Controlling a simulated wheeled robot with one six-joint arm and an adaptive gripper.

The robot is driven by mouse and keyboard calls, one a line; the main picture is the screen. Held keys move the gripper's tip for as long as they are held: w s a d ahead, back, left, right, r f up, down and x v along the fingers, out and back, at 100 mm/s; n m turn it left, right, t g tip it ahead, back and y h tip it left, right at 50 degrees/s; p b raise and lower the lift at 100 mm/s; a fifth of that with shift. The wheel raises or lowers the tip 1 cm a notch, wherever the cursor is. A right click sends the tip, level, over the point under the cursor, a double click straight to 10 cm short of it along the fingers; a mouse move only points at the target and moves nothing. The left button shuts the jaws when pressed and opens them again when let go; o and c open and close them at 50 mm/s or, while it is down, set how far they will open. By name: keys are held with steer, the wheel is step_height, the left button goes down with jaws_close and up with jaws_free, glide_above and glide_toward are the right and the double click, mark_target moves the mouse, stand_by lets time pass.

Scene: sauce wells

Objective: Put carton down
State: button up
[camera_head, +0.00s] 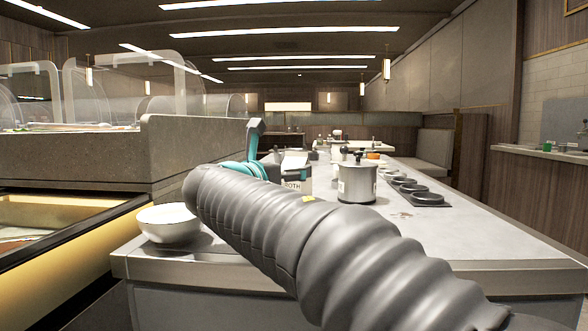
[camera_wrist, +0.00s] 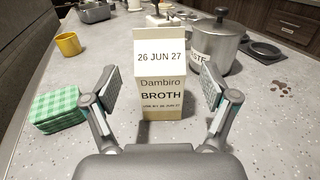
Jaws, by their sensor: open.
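A cream broth carton (camera_wrist: 163,85) stands upright on the grey counter (camera_wrist: 115,150). Its face reads "26 JUN 27", "Dambiro BROTH". In the wrist view my gripper (camera_wrist: 160,95) is open, with one finger on each side of the carton. Clear gaps show between the carton and both finger pads, so neither looks to be touching it. In the head view the carton (camera_head: 293,184) is partly hidden behind my arm, and only part of its label shows.
A metal pot marked "WASTE" (camera_wrist: 213,50) stands close to the carton's right. A green checked cloth (camera_wrist: 57,108) and a yellow mug (camera_wrist: 68,44) are at the left. Dark round dishes (camera_head: 428,199) line the counter's right. A white bowl (camera_head: 168,222) sits at the near left corner.

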steer(key=v, duration=0.7)
steer(key=shift+a, duration=0.1)
steer(key=shift+s, duration=0.15)
